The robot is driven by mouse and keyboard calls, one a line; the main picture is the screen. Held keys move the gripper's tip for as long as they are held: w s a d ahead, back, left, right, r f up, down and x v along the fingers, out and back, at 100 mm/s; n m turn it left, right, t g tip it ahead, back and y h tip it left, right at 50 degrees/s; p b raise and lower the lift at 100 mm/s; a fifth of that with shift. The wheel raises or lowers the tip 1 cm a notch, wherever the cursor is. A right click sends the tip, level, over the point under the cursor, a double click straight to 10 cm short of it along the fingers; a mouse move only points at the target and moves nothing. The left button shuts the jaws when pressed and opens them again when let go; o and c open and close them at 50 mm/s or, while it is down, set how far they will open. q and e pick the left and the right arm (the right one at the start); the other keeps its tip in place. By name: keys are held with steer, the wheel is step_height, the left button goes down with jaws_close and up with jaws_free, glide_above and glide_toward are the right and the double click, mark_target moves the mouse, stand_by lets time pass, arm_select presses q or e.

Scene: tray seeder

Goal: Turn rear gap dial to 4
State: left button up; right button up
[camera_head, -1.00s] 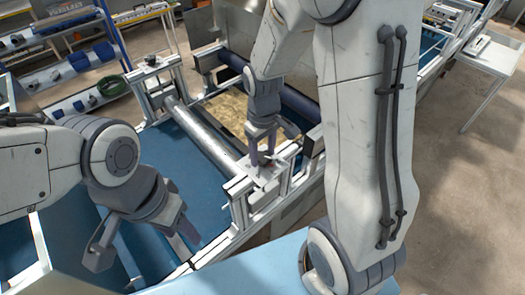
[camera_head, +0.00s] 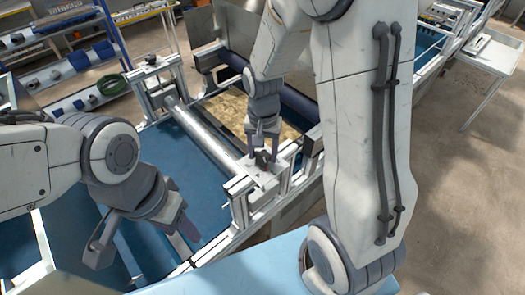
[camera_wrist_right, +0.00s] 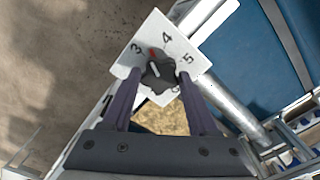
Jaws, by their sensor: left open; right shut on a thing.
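The dial's black knob (camera_wrist_right: 159,76) sits on a white square plate (camera_wrist_right: 187,50) with the numbers 3, 4, 5 and 6 readable in the right wrist view. A red mark near the knob's edge lies between 3 and 4. My right gripper (camera_wrist_right: 160,84) is shut on the knob, one finger on each side. In the head view the knob (camera_head: 262,158) is a small dark shape below the right gripper (camera_head: 263,150), on the near end of the roller frame. My left gripper (camera_head: 146,240) is open and empty at the lower left, apart from the dial.
A metal roller (camera_head: 203,130) runs from this end to a far stand (camera_head: 158,85), which carries another dark knob (camera_head: 150,60). Blue belt surface lies beside the roller. A shelf with bins stands at the back left.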

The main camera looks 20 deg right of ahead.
mark_target(263, 156)
steer(key=m, duration=0.7)
stand_by(0.6)
steer(key=o, duration=1.4)
step_height(263, 156, up, 11)
steer(key=shift+f+b, duration=0.2)
steer(key=shift+b, duration=0.55)
